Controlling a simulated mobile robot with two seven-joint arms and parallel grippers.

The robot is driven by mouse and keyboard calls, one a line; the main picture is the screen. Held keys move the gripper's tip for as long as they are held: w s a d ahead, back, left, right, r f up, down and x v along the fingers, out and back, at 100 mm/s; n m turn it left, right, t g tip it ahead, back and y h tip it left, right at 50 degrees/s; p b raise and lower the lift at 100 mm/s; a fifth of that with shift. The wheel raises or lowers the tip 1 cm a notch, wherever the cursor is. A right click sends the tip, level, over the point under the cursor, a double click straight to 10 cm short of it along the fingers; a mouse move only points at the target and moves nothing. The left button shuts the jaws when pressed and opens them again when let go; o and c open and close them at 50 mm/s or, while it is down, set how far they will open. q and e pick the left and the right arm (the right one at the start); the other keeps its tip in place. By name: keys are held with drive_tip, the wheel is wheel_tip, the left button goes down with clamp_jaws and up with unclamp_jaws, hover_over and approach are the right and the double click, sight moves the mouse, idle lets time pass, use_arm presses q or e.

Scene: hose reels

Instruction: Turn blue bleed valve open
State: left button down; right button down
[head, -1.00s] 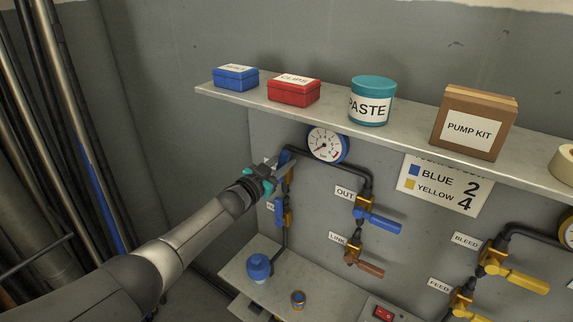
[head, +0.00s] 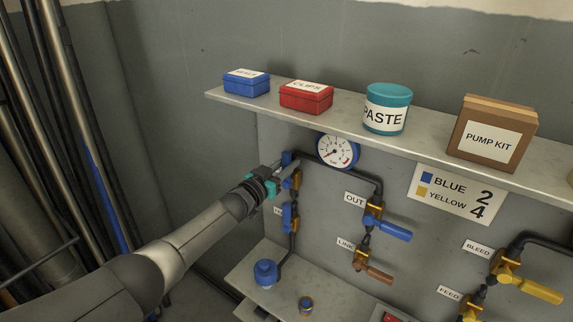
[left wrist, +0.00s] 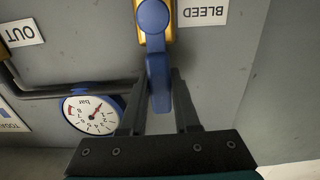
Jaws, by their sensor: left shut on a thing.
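The blue bleed valve has a brass body (head: 296,180) and a blue handle (head: 287,158) on the grey panel. In the left wrist view, which is upside down, the handle (left wrist: 158,80) runs from the blue hub straight in between my fingers. A BLEED label (left wrist: 203,12) is beside it. My left gripper (left wrist: 159,105) is shut on the handle, one finger on each side. In the head view the left gripper (head: 277,170) partly covers the valve. My right gripper is not in view.
A pressure gauge (head: 338,151) and black pipe sit just right of the valve. Another blue valve (head: 290,217) is below. The OUT valve's blue handle (head: 395,230) sticks out further right. A shelf (head: 330,118) with boxes and a paste tub overhangs the panel.

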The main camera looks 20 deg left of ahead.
use_arm(q)
drive_tip(key=c, duration=0.6)
unclamp_jaws()
drive_tip(key=shift+c, duration=0.2)
drive_tip(key=shift+s+a, duration=0.1)
drive_tip(key=shift+s+a+p, duration=0.15)
drive_tip(key=shift+s+p, duration=0.15)
drive_tip(key=shift+s, duration=0.25)
drive_tip(key=p+v, duration=0.1)
drive_tip(key=v, duration=1.3)
drive_tip(key=shift+w, duration=0.1)
